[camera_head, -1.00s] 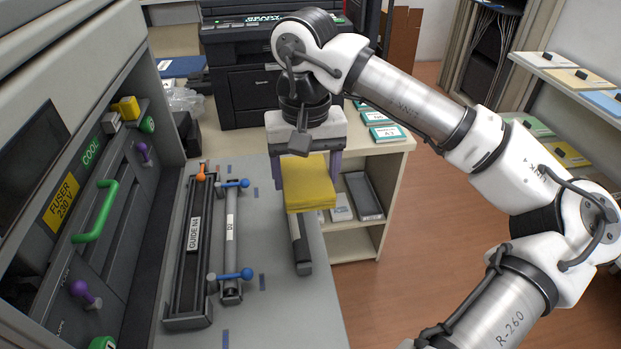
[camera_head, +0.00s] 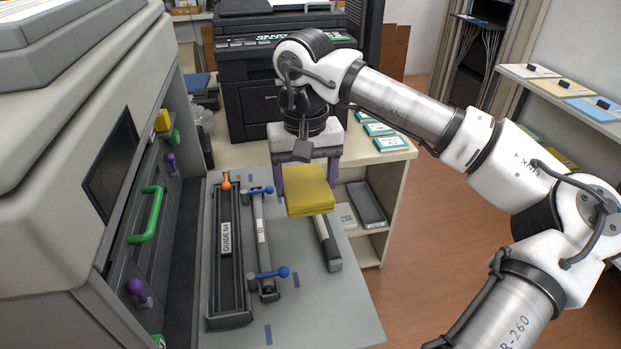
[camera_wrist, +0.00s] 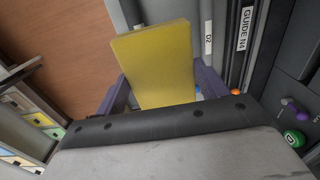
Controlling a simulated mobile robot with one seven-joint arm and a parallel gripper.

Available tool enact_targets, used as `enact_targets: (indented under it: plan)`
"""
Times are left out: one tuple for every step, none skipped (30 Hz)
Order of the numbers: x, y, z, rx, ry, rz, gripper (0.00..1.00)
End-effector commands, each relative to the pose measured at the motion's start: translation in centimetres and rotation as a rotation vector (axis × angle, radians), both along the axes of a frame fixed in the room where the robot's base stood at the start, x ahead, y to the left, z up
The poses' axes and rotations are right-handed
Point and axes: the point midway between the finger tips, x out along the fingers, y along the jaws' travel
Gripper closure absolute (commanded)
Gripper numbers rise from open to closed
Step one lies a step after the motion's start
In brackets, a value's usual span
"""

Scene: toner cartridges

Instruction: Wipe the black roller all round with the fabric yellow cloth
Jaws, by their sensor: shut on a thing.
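The yellow cloth (camera_head: 309,192) is a thick folded pad held between the two purple fingers of my gripper (camera_head: 306,182). In the wrist view the cloth (camera_wrist: 157,62) stands out flat between the fingers. A dark grey bar (camera_head: 329,246), which may be the black roller, lies lengthwise on the grey bench top under the cloth. Its far part is hidden by the cloth, and I cannot tell whether they touch.
The guide frame (camera_head: 225,240), labelled GUIDE N4, lies left of the D2 roller. The large grey machine with a green handle (camera_head: 147,214) walls the left side. A black printer (camera_head: 262,95) stands at the back. The bench front (camera_head: 320,310) is bare.

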Motion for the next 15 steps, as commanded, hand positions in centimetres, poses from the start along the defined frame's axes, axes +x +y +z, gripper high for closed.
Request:
enact_targets:
  plan:
    - [0.0,0.0,-0.2,0.000,0.000,0.001,0.46]
    - [0.0,0.0,-0.3,0.000,0.000,0.001,0.46]
    - [0.0,0.0,-0.5,0.000,0.000,0.001,0.46]
    - [0.0,0.0,-0.7,0.000,0.000,0.001,0.46]
    - [0.0,0.0,-0.9,0.000,0.000,0.001,0.46]
    - [0.0,0.0,-1.2,-0.001,0.001,0.001,0.46]
    - [0.0,0.0,-1.4,-0.001,0.001,0.001,0.46]
    - [0.0,0.0,-1.7,-0.001,0.001,0.001,0.46]
    - [0.0,0.0,-2.1,-0.001,0.001,0.000,0.46]
    - [0.0,0.0,-2.4,-0.001,0.001,0.000,0.46]
    - [0.0,0.0,-2.8,-0.001,0.001,0.000,0.46]
    - [0.0,0.0,-3.2,-0.001,0.001,0.000,0.46]
    - [0.0,0.0,-3.5,-0.001,0.001,0.000,0.46]
    - [0.0,0.0,-3.9,-0.001,0.001,0.000,0.46]
    - [0.0,0.0,-4.3,0.000,0.000,0.000,0.46]
